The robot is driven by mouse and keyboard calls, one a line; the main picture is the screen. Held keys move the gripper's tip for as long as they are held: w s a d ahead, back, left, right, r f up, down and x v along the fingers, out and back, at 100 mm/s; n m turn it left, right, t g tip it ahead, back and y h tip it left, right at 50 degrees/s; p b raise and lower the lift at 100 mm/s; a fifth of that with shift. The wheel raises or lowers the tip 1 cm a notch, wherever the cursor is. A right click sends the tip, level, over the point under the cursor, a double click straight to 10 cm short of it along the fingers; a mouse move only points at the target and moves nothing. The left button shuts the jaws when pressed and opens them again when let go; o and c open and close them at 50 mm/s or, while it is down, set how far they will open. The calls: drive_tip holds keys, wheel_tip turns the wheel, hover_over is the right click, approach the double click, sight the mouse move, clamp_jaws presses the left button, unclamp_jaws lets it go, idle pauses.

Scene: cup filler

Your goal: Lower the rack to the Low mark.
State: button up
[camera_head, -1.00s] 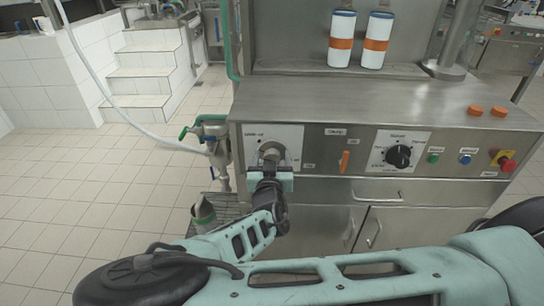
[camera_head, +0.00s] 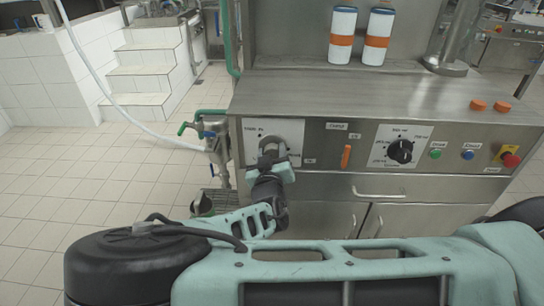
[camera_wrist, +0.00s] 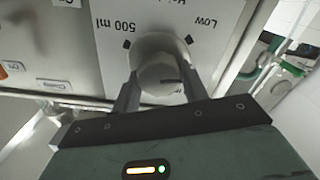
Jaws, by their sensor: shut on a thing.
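A round metal knob (camera_head: 271,142) sits on a white dial plate (camera_head: 294,131) at the left of the machine's front panel. My gripper (camera_head: 271,158) reaches up to it from below and is shut on it. In the wrist view the knob (camera_wrist: 160,62) is between my two fingers (camera_wrist: 160,92). I cannot make out the rack.
Right of the knob are an orange lever (camera_head: 346,156), a black dial (camera_head: 400,151), green and blue buttons, and a red stop button (camera_head: 510,160). White bottles (camera_head: 342,36) stand on the machine. A pipe with a green valve (camera_head: 205,128) is close at left. Tiled floor is clear further left.

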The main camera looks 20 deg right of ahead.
drive_tip(key=n, duration=0.4)
drive_tip(key=shift+n+b, duration=0.3)
drive_tip(key=shift+b, duration=0.05)
drive_tip(key=shift+a+f+n, duration=0.1)
drive_tip(key=shift+f+n, duration=0.05)
drive_tip(key=shift+n, duration=1.85)
drive_tip(key=o, duration=0.9)
drive_tip(key=shift+o, duration=0.2)
drive_tip(key=shift+s+a, duration=0.1)
